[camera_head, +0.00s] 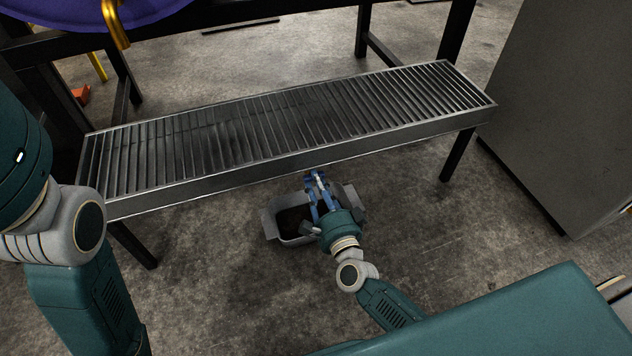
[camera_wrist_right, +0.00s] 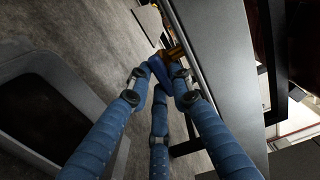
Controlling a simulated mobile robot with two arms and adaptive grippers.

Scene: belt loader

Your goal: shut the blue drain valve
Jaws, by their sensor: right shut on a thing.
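The blue drain valve handle (camera_wrist_right: 158,69) shows in the right wrist view between my fingertips, in front of a brass-coloured fitting (camera_wrist_right: 176,52) beside the metal side wall. My right gripper (camera_wrist_right: 160,76) is shut on this handle, and its blue fingers cover much of it. In the head view my right gripper (camera_head: 316,182) reaches to the front edge of the roller conveyor (camera_head: 200,187), above a grey bin. The valve is too small and covered there to make out. My left arm stands at the left, but its gripper is not in view.
The grey open bin (camera_head: 270,225) with a dark inside stands on the floor under my right gripper. A large grey cabinet (camera_head: 560,110) stands at the right. Conveyor legs (camera_head: 457,155) stand at both ends. A purple round thing (camera_head: 70,14) is at the upper left.

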